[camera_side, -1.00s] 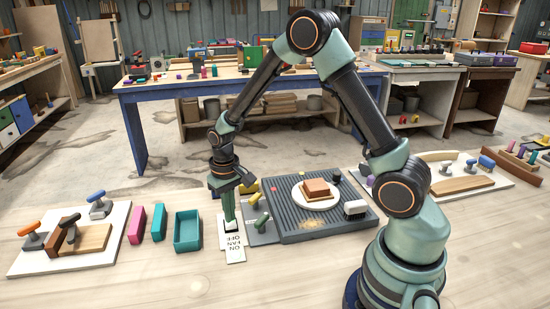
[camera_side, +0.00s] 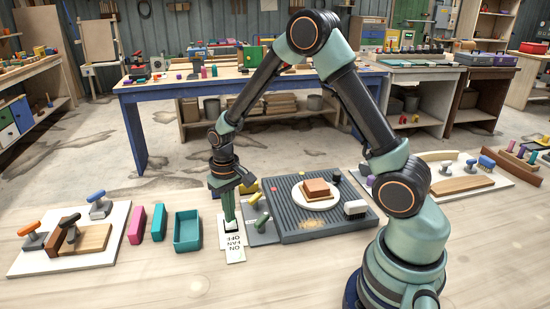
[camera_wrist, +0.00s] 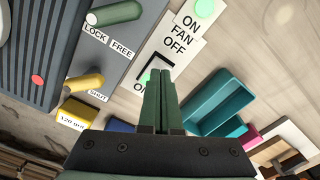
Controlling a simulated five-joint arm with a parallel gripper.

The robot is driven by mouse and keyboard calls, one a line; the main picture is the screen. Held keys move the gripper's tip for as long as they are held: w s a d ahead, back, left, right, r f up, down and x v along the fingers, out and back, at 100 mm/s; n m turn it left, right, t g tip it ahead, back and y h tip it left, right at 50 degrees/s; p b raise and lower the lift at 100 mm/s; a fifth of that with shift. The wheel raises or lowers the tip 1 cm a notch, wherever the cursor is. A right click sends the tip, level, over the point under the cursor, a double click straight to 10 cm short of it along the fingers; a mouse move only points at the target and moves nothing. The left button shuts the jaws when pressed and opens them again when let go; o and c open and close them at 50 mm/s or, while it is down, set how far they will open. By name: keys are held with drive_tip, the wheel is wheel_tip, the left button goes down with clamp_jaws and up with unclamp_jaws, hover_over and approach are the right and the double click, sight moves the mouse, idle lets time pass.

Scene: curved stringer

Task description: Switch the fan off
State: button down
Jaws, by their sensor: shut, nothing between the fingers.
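The fan switch is a white plate (camera_side: 234,248) lettered ON, FAN and OFF, lying on the bench left of the grey ribbed board. In the wrist view the fan plate (camera_wrist: 186,44) shows a bright green round spot (camera_wrist: 205,8) at its ON end. A black-framed switch (camera_wrist: 147,73) sits beyond the OFF lettering, partly hidden by my fingers. My gripper (camera_side: 231,222) points down with its fingertips at this switch. In the wrist view my gripper (camera_wrist: 160,72) is shut and empty, its tips overlapping the black frame. I cannot tell whether they touch it or which way the switch is set.
The ribbed board (camera_side: 330,225) carries a plate (camera_side: 328,200) with a brown block. Green (camera_wrist: 113,14) and yellow (camera_wrist: 84,82) knobs stand close beside the switch, labelled LOCK, FREE and SHUT. A teal open box (camera_side: 188,232) stands left.

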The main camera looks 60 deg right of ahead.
drive_tip(key=shift+f, duration=0.95)
idle(0.7)
drive_tip(key=shift+r, duration=3.55)
drive_tip(key=shift+r, duration=0.1)
wheel_tip(320, 180, up, 9)
drive_tip(key=n+t, duration=0.1)
drive_tip(key=t, duration=0.1)
hover_over(231, 225)
drive_tip(key=s+a, duration=0.1)
drive_tip(key=s, duration=0.3)
drive_tip(key=s+a+r+n+t, duration=0.2)
drive_tip(key=s+r+t, duration=0.1)
drive_tip(key=s+r, duration=0.4)
drive_tip(key=shift+s+r+t, duration=0.2)
drive_tip(key=shift+s+t, duration=0.1)
drive_tip(key=shift+s, duration=0.6)
